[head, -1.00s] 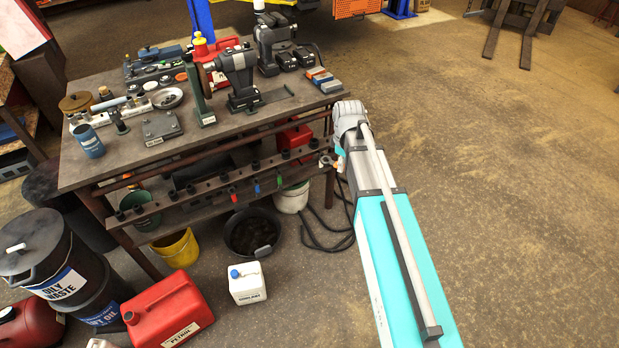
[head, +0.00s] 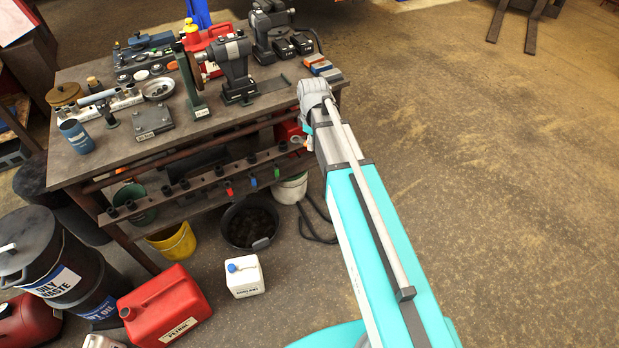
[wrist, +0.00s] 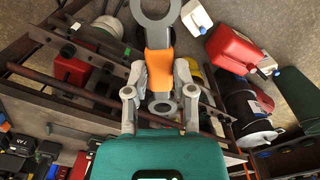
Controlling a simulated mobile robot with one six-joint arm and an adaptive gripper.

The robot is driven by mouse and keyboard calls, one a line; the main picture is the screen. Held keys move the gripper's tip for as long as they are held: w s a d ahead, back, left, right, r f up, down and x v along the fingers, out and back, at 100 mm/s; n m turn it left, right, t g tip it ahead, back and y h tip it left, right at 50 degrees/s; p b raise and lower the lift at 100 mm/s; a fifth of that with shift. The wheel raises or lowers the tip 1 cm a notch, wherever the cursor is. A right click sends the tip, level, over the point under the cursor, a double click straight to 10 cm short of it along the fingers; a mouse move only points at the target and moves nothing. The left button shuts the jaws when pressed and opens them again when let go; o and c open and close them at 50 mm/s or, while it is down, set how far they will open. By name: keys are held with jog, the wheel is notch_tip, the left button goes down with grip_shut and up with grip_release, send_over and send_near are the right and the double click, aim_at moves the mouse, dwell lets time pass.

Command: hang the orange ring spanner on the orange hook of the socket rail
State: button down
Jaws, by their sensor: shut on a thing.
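My gripper (wrist: 160,88) is shut on the orange ring spanner (wrist: 159,62) in the wrist view. The spanner has a grey ring at each end and an orange middle. One ring points away from the gripper, and the other shows between the fingers. The socket rail (head: 205,182) runs along the bench front in the head view, with dark sockets on top and red, blue and green pieces below. In that view my gripper is small and partly hidden by my arm, near the rail's right end. I cannot make out the orange hook.
The workbench (head: 85,165) above the rail carries a grinder (head: 237,70) and other tools. Below stand a black tub (head: 250,225), a yellow bucket (head: 175,243) and a white bucket (head: 290,188). A coolant can (head: 244,277) and a petrol can (head: 165,305) stand in front. Floor at right is clear.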

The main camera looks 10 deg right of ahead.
jog(key=shift+a, duration=0.1)
jog(key=shift+w+a+f+b, duration=0.2)
jog(key=shift+f+b, duration=0.5)
jog(key=shift+b, duration=0.05)
jog(key=w+a+f+m+t+y+b, duration=0.1)
jog(key=w+a+f+t+y+b, duration=0.15)
jog(key=w+f+b, duration=0.85)
jog(key=w+a+f+m+t+y+b, duration=0.1)
jog(key=w+f+t+y+b, duration=0.2)
jog(key=f+b, duration=1.5)
jog(key=w+d+f+m+t+b, duration=0.1)
jog(key=f+b, duration=0.4)
jog(key=b, duration=0.5)
jog(key=w+d+f+m+t+b, duration=0.2)
jog(key=w+d+f+t+b, duration=0.2)
jog(key=b, duration=0.6)
jog(key=w+d+f+m+t+b, duration=0.2)
jog(key=f+b, duration=0.5)
jog(key=b, duration=0.4)
jog(key=shift+w+d+t+h, duration=0.4)
jog(key=shift+w+t, duration=0.3)
jog(key=shift+t, duration=0.55)
jog(key=shift+w, duration=0.3)
